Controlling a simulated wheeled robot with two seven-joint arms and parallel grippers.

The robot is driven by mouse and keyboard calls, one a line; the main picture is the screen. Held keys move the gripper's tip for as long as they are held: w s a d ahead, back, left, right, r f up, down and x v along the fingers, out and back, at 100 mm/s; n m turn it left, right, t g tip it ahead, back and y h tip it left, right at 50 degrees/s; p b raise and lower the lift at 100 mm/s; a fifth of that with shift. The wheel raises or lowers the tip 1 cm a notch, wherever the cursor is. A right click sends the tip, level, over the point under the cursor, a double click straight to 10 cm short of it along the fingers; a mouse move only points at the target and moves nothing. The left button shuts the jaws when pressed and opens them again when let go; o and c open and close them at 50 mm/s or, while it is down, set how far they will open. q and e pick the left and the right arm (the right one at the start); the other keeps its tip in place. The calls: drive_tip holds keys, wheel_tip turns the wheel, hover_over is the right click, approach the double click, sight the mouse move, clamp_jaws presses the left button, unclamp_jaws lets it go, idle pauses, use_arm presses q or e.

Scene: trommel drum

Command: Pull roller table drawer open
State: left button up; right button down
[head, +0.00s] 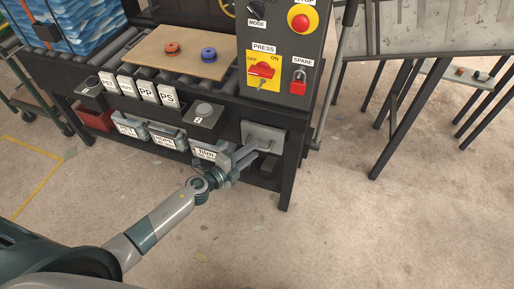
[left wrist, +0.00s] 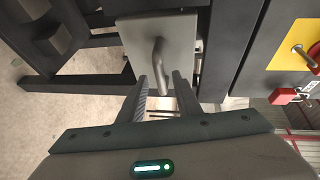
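The drawer (head: 264,133) has a light grey front plate at the right end of the black roller table (head: 285,180). The plate also shows at the top of the left wrist view (left wrist: 138,40). A bent grey bar handle (left wrist: 158,55) sticks out from it toward my gripper. My left gripper (head: 252,153) is at the handle, its fingers open. In the left wrist view the fingertips (left wrist: 160,77) stand apart, one on each side of the handle's near end. I see gaps there, so the handle is not clamped. My right gripper is not in view.
The control panel (head: 283,50) with a red switch and padlock is above right. Another table (head: 420,40) stands right. The floor (head: 340,220) in front is clear.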

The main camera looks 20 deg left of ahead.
use_arm(q)
drive_tip(key=x, duration=0.2)
drive_tip(key=shift+w+d+f, duration=0.15)
drive_tip(key=shift+w, duration=0.2)
drive_tip(key=shift+w+d, duration=0.1)
drive_tip(key=shift+w, duration=0.1)
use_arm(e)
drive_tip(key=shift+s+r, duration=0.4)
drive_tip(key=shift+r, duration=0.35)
use_arm(q)
drive_tip(key=shift+c, duration=0.7)
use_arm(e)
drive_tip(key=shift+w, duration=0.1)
use_arm(q)
clamp_jaws()
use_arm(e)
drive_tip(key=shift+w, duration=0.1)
use_arm(q)
drive_tip(key=shift+s, duration=0.1)
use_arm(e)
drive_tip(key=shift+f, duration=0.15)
